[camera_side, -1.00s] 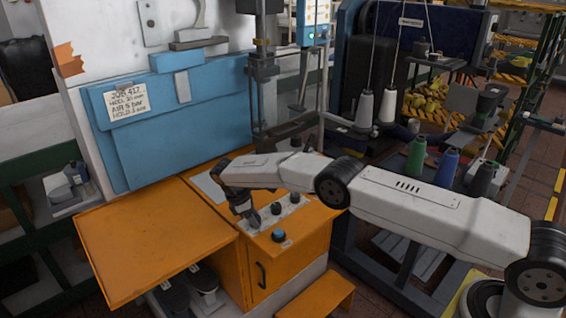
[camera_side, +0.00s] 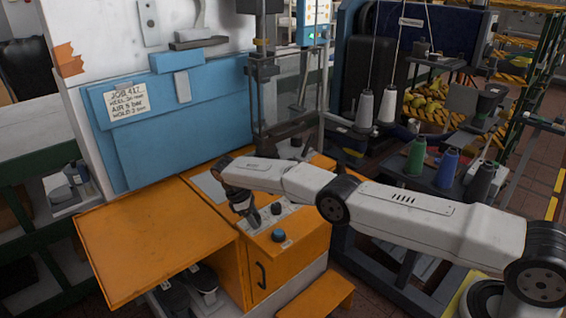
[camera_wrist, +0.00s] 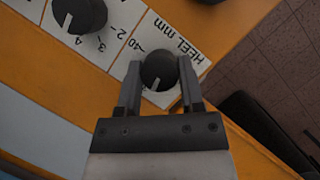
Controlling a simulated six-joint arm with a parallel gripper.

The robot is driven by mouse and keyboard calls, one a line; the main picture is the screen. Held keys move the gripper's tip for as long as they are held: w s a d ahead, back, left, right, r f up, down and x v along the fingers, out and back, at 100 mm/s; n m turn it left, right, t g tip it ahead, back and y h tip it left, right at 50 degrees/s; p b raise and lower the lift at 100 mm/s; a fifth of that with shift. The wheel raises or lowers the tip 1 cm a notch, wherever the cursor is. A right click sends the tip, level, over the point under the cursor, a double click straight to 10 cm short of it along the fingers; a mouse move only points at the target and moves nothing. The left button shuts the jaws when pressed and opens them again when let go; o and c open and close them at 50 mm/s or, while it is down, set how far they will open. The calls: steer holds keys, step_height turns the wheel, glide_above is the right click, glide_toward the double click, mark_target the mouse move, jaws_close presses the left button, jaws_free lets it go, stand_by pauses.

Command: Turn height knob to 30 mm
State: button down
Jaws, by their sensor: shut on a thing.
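The dark round height knob (camera_wrist: 158,68) sits on the white strip marked "HEEL mm" in the wrist view. A pale pointer mark shows on its lower part, and a "40" label is printed close beside it. My gripper (camera_wrist: 159,82) has its two fingers on opposite sides of the knob and is shut on it. In the side view my gripper (camera_side: 253,220) points down at the left end of the knob row, where the fingers mostly hide the held knob. The job card (camera_side: 127,102) on the blue panel appears to read heel 30 mm.
A second dark knob (camera_wrist: 80,12) stands close beside the held one. Other knobs (camera_side: 276,208) and a blue button (camera_side: 278,235) share the orange cabinet (camera_side: 220,262). An orange shelf (camera_side: 150,245) lies left of my gripper.

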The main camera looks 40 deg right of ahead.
mark_target(259, 218)
steer(key=shift+c, duration=1.1)
jaws_free()
steer(key=shift+r, duration=0.1)
steer(key=shift+r, duration=1.55)
steer(key=s+r, duration=0.9)
steer(key=s, duration=0.5)
steer(key=shift+d+r, duration=0.35)
steer(key=shift+d, duration=0.05)
